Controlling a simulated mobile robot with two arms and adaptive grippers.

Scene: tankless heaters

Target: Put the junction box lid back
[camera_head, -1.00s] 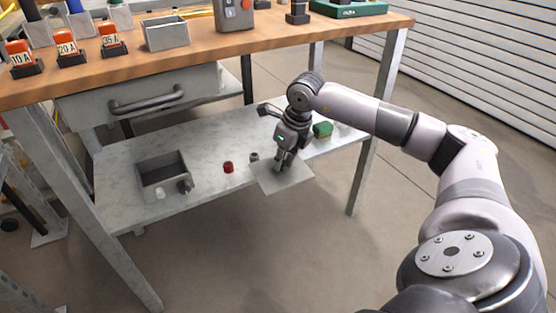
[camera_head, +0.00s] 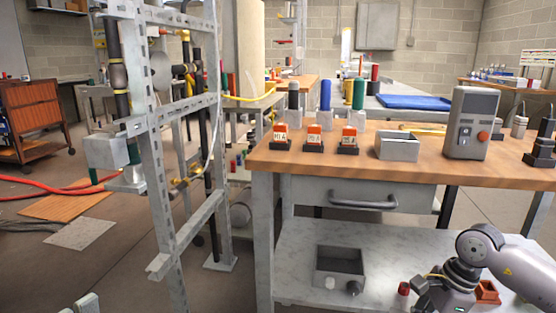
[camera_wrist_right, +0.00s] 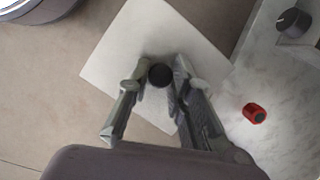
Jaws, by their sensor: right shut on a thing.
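A pale square plate with a round dark knob (camera_wrist_right: 161,76) shows in the right wrist view; it looks like the lid (camera_wrist_right: 125,45). My right gripper (camera_wrist_right: 160,82) is shut on the knob, with a finger on either side. The plate overlaps the floor and the shelf edge in that view; its height is unclear. In the head view my right gripper is at the bottom right, its fingertips and the plate out of frame. I cannot tell for certain which box is the junction box; a grey box (camera_head: 105,151) is on the metal frame at the left.
The wooden workbench (camera_head: 380,160) fills the right. Its lower shelf (camera_head: 295,245) holds an open grey box (camera_head: 340,265) and a red piece (camera_head: 404,288), also in the wrist view (camera_wrist_right: 254,113). The metal frame (camera_head: 155,170) stands left of the bench. A red hose (camera_head: 50,190) lies on the floor.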

